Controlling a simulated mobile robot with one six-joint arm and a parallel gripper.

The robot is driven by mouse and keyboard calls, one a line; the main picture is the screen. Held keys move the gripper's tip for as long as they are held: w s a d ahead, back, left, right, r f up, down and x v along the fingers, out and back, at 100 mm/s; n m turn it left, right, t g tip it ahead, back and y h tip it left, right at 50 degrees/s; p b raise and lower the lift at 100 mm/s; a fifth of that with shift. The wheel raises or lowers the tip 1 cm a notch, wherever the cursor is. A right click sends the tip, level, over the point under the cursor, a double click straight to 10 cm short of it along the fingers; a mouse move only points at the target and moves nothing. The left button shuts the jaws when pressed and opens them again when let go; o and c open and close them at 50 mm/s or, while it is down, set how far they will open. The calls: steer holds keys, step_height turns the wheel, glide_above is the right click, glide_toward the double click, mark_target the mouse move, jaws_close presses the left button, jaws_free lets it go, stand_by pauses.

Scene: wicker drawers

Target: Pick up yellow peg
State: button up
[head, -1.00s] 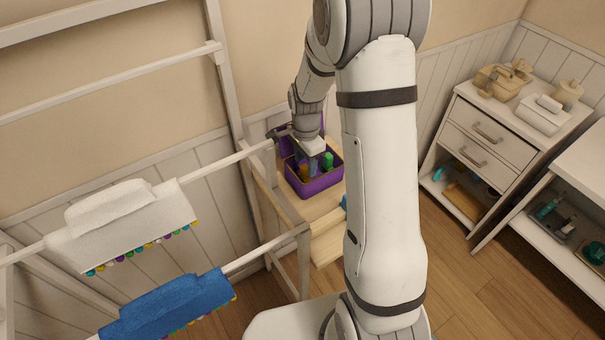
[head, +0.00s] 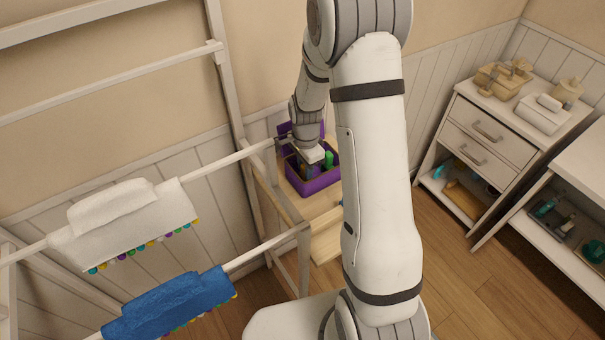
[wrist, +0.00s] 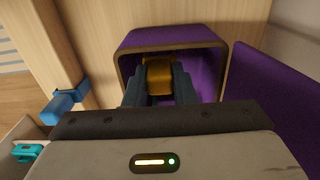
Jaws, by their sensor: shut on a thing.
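The yellow peg (wrist: 160,77) shows in the wrist view inside the purple box (wrist: 211,82), between the two dark fingers of my gripper (wrist: 159,84). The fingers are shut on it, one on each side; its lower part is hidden. In the head view my gripper (head: 312,168) reaches down into the purple box (head: 314,187), and I cannot make out the yellow peg clearly there.
A green thing (head: 329,159) stands in the box beside my gripper. The box's open purple lid (wrist: 262,100) rises close by. A blue clip-like thing (wrist: 65,102) lies outside the box. The rack with a white towel (head: 130,228) and blue towel (head: 172,304) stands left.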

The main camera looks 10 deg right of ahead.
steer(key=shift+c, duration=0.8)
steer(key=shift+r, duration=0.1)
